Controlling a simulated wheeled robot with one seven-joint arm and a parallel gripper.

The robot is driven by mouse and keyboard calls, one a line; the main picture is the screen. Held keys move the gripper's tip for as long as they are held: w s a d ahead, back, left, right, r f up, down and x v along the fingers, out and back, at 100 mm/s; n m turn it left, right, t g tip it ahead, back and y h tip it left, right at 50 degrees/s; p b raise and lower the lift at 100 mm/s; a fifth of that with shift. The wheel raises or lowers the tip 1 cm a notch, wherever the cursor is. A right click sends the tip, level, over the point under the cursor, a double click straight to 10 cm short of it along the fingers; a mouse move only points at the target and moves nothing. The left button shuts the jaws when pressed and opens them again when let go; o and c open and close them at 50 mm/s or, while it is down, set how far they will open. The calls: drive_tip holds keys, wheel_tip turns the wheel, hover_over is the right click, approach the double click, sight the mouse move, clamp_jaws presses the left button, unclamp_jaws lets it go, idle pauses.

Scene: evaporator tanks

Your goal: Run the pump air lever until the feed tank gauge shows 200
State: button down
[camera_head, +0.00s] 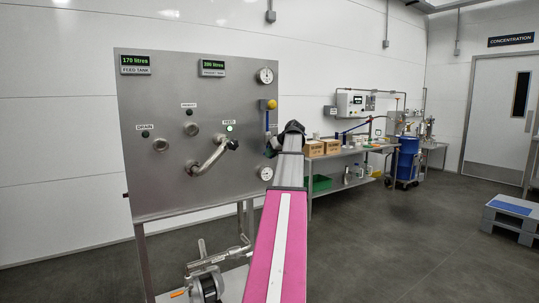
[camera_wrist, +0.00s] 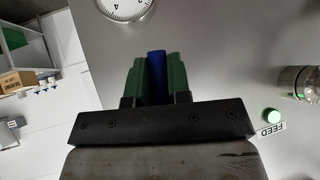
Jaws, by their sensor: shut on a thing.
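The feed tank gauge (camera_head: 135,61) at the panel's top left reads 170 litres in green digits. The pump air lever (camera_head: 267,120) is a blue handle hanging down from a yellow valve body (camera_head: 267,104) at the panel's right edge. In the wrist view the blue lever (camera_wrist: 157,72) stands between the green fingers of my gripper (camera_wrist: 157,80). The fingers are shut on it, one on each side. In the head view my gripper (camera_head: 270,146) is at the lever's lower end, partly hidden by my arm.
A second display (camera_head: 212,67), labelled product tank, seems to read about 200 litres. Round dials (camera_head: 265,76) sit above and below the lever. The bent feed pipe (camera_head: 210,160) juts out left of my gripper, with a green lamp (camera_head: 229,128) lit above. A bench (camera_head: 345,160) stands behind right.

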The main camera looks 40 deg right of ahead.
drive_tip(key=shift+d+h, duration=0.15)
drive_tip(key=shift+h, duration=0.15)
drive_tip(key=c, duration=1.1)
unclamp_jaws()
drive_tip(key=v, duration=1)
drive_tip(key=shift+s+d+r, duration=0.1)
drive_tip(key=shift+s+r, duration=0.15)
drive_tip(key=shift+s, duration=0.1)
idle(4.8)
